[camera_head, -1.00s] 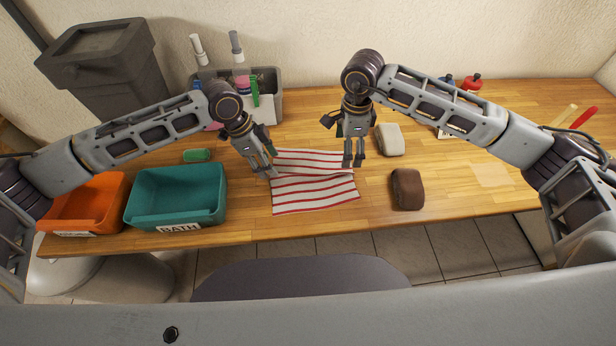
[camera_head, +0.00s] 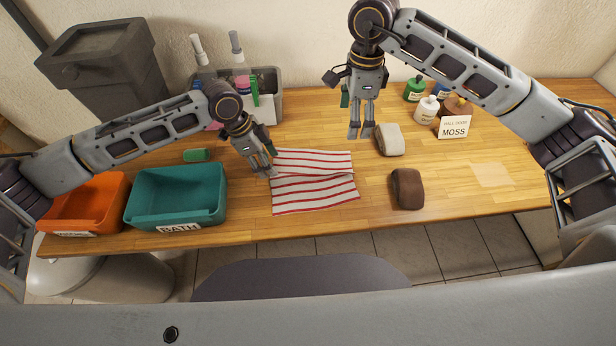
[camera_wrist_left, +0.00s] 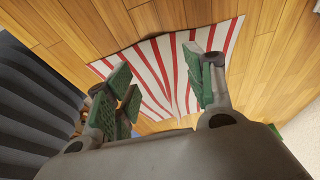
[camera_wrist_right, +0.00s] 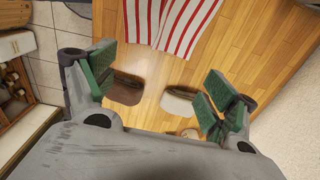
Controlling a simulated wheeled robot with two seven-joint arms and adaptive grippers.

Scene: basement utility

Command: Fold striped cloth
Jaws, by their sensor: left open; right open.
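The red-and-white striped cloth (camera_head: 313,192) lies on the wooden table in the middle of the head view, with a crease running across it. My left gripper (camera_head: 262,172) is open at the cloth's left edge. In the left wrist view the cloth (camera_wrist_left: 168,68) lies between and beyond the open fingers (camera_wrist_left: 160,95); I cannot tell whether they touch it. My right gripper (camera_head: 361,132) is open and empty, raised above the table behind and right of the cloth. The cloth (camera_wrist_right: 172,22) also shows at the top of the right wrist view, away from the right fingers (camera_wrist_right: 158,100).
A brown sponge-like block (camera_head: 407,188) and a pale one (camera_head: 390,139) lie right of the cloth. A teal bin (camera_head: 178,195) and orange bin (camera_head: 85,203) stand left, near a green item (camera_head: 197,155). A grey caddy (camera_head: 265,98), bottles (camera_head: 426,110) and a MOSS sign (camera_head: 454,128) stand behind.

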